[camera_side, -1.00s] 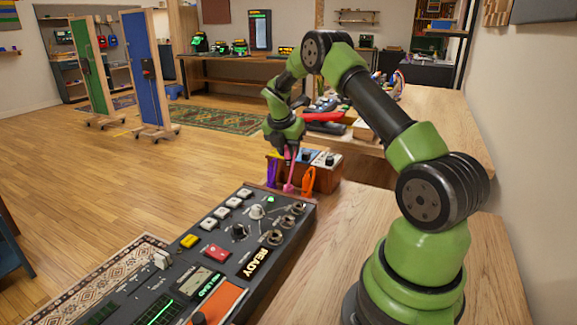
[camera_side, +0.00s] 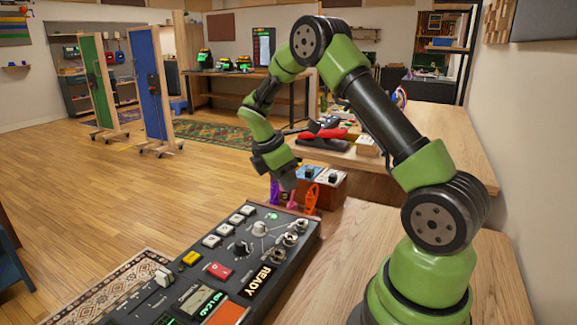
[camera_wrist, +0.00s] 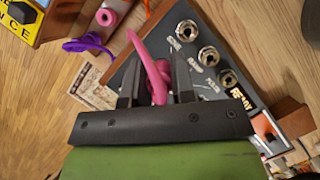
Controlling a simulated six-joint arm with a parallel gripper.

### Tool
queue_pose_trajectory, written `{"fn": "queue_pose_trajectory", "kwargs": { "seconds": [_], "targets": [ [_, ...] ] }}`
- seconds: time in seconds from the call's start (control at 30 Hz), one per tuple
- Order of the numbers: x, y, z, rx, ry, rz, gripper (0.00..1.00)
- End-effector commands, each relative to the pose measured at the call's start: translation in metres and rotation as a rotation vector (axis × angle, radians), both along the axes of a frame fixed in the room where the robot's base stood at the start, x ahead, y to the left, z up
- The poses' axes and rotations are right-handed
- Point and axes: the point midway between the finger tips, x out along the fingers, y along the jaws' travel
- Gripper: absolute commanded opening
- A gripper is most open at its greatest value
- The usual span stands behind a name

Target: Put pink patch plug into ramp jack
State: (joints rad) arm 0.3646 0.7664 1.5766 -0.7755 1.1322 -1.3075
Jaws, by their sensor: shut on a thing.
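My gripper (camera_wrist: 155,75) is shut on the pink patch plug (camera_wrist: 152,62), which sticks out tilted from between the fingers in the wrist view. In the side view my gripper (camera_side: 286,180) is just beyond the far end of the dark panel (camera_side: 225,250), with a bit of the pink plug (camera_side: 291,198) below it. In the wrist view three round metal jacks stand in a row: the top one (camera_wrist: 187,31), the middle one (camera_wrist: 208,56) and the lower one (camera_wrist: 228,78). The plug is apart from the jacks.
A purple lead (camera_side: 274,190) and an orange lead (camera_side: 311,198) hang by a wooden box with pedals (camera_side: 322,180) behind the panel. A pink ring-like piece (camera_wrist: 106,17) shows at top left in the wrist view. Knobs and buttons cover the panel.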

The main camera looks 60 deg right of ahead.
Motion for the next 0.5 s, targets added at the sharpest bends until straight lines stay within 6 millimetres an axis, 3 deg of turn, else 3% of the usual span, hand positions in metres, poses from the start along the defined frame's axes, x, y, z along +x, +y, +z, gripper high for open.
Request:
{"fn": "queue_pose_trajectory", "kwargs": {
  "seconds": [0.1, 0.2, 0.5],
  "targets": [
    [-0.020, 0.031, 0.005, 0.001, 0.001, -0.194, 0.01],
    [-0.034, 0.048, 0.008, 0.000, 0.000, -0.317, 0.01],
    [-0.045, 0.060, -0.001, -0.001, 0.000, -0.416, 0.01]
  ]
}}
